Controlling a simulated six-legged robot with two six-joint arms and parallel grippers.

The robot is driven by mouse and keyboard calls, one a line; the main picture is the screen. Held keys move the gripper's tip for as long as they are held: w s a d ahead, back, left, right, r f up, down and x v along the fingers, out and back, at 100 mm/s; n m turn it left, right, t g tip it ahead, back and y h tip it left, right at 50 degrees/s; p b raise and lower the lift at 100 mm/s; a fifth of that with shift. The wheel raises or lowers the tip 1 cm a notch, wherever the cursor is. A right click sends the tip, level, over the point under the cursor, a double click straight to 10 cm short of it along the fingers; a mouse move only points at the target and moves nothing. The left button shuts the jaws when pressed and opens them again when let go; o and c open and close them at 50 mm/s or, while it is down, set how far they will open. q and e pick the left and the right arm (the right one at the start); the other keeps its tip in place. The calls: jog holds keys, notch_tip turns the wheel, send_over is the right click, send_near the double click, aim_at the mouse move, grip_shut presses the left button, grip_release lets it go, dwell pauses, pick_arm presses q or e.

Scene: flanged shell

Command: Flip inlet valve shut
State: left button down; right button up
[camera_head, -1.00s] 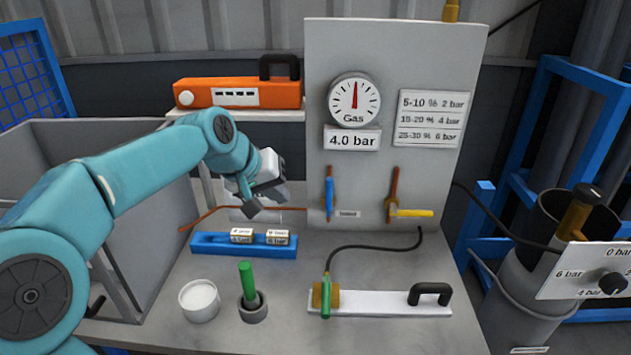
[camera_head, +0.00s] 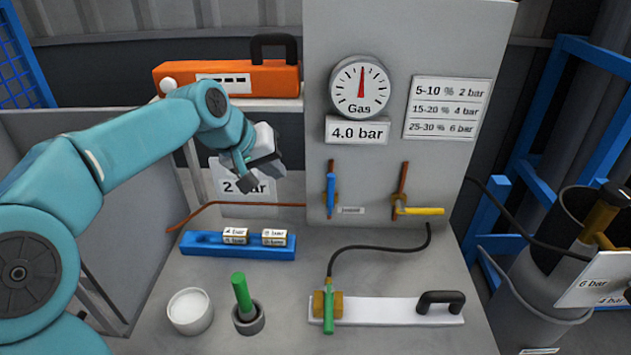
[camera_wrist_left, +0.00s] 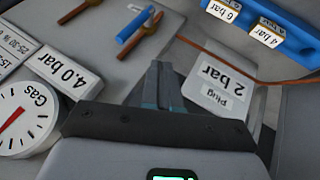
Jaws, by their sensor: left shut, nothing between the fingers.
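Two small valves sit low on the grey panel. The left valve has a blue handle (camera_head: 330,190) standing upright along a copper pipe; a small label beside it is too small to read. The right valve has a yellow handle (camera_head: 421,211) lying level, across its pipe. I cannot tell from lettering which is the inlet valve. My left gripper (camera_head: 264,179) is shut and empty, left of the blue handle and clearly apart from it. The wrist view shows its closed fingers (camera_wrist_left: 163,85), with the blue handle (camera_wrist_left: 134,25) above and to their left. My right gripper is not in view.
A gas gauge (camera_head: 360,87) above a 4.0 bar sign (camera_head: 357,130) tops the panel. A 2 bar card (camera_head: 240,188) stands behind my gripper. A blue block rack (camera_head: 238,251), white cup (camera_head: 190,311), green-handled tool (camera_head: 242,295) and hose fixture (camera_head: 385,310) occupy the bench.

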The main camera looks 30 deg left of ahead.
aim_at(331, 192)
pick_arm(q)
jog(key=shift+s+d, duration=0.15)
jog(key=w+d+f+p, duration=0.1)
jog(key=w+d+f, duration=0.2)
jog(key=w+f, duration=0.5)
jog(key=shift+w+d, duration=0.35)
jog(key=shift+w, duration=0.05)
jog(key=shift+r+p, duration=0.1)
jog(key=shift+p, duration=0.25)
